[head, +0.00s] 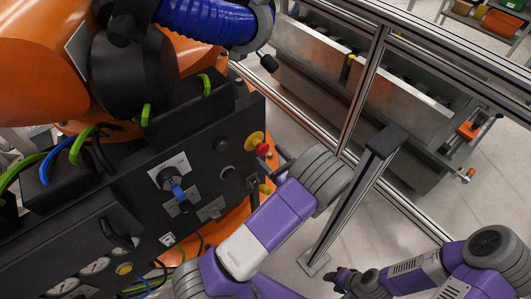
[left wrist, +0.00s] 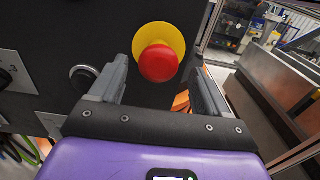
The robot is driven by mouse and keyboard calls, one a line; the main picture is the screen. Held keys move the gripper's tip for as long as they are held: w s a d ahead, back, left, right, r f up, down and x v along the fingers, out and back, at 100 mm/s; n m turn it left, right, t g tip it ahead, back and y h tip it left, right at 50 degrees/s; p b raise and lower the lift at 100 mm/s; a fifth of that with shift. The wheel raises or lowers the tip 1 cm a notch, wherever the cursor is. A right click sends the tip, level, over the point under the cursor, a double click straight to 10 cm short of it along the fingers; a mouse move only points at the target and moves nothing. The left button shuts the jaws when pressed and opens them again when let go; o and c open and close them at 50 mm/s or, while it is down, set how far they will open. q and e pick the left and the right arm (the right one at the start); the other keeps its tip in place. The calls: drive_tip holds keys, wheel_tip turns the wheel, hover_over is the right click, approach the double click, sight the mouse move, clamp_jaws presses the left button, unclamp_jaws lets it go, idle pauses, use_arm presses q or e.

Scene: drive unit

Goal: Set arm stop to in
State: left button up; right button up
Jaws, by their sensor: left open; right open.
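The arm stop is a red mushroom button (head: 262,149) on a yellow round plate, at the right end of the black panel (head: 215,150). In the left wrist view the red button (left wrist: 159,63) faces me, seen between the fingers of my left gripper (left wrist: 158,78). I cannot tell whether the button is in or out. My left gripper (head: 268,172) is open and empty, just below and right of the button in the head view; no contact shows. My right gripper (head: 341,279) is open at the bottom of the head view, away from the panel.
A blue-handled rotary switch (head: 176,190), a black round button (head: 227,172) and gauges (head: 95,266) are on the panel. An orange robot arm (head: 40,65) stands behind it. A metal post (head: 345,205) rises right of my left arm. A framed fence (head: 362,85) stands beyond.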

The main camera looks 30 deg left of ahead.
sight(265, 151)
use_arm(q)
drive_tip(key=shift+b+x, duration=0.3)
drive_tip(key=shift+x, duration=1.4)
drive_tip(key=shift+c, duration=0.3)
drive_tip(key=c, duration=1.4)
drive_tip(key=shift+o, duration=0.2)
drive_tip(key=shift+p+x, duration=0.5)
drive_tip(key=shift+x, duration=0.25)
drive_tip(key=o, duration=1.2)
drive_tip(key=shift+o, duration=1.1)
drive_tip(key=shift+a, duration=0.1)
